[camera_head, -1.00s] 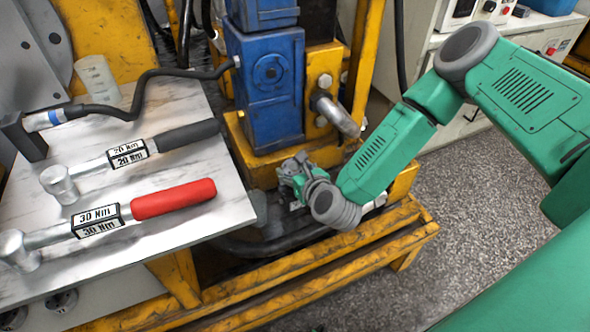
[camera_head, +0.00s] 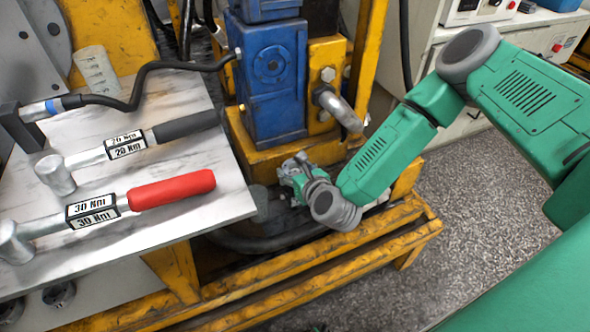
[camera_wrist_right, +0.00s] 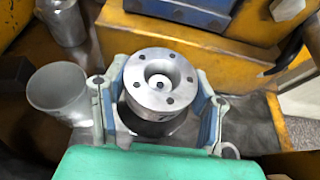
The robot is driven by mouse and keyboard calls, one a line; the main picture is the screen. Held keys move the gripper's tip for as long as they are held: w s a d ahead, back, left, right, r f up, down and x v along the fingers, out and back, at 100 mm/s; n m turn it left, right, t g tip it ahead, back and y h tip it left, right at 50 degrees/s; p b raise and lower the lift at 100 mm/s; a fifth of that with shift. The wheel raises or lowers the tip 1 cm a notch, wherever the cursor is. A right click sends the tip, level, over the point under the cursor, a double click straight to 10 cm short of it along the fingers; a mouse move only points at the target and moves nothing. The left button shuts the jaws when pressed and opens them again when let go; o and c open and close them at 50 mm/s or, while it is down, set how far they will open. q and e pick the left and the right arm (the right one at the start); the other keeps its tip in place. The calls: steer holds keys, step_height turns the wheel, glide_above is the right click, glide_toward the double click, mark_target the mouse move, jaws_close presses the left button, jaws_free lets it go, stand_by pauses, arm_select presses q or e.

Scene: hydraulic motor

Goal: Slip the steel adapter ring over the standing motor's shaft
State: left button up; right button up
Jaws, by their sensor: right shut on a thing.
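In the right wrist view a round steel piece with a wide bore and several bolt holes, which looks like the adapter ring (camera_wrist_right: 143,95), sits between the two fingers of my right gripper (camera_wrist_right: 160,93). The fingers are shut on its sides, and its flat face is toward the camera. A small round part with a dark centre shows inside the bore; I cannot tell if it is the motor's shaft. A dark shape below the ring is mostly hidden. In the head view the right gripper (camera_head: 294,172) is low in front of the blue machine, and the ring cannot be made out. My left gripper is not in view.
A blue machine (camera_head: 268,75) stands on a yellow frame (camera_head: 300,262) behind the gripper. A white table (camera_head: 205,200) at left holds a red-handled torque wrench (camera_head: 170,190), a black-handled one (camera_head: 185,127) and a clear cup (camera_head: 97,70). The wrist view shows a translucent cup (camera_wrist_right: 57,95) and steel cylinder (camera_wrist_right: 62,22).

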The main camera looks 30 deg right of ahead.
steer(key=shift+f, duration=0.75)
stand_by(0.4)
steer(key=o, duration=1.7)
steer(key=shift+o, duration=0.2)
steer(key=o, duration=0.4)
steer(key=shift+r+p, duration=2.7)
steer(key=shift+r, duration=1.35)
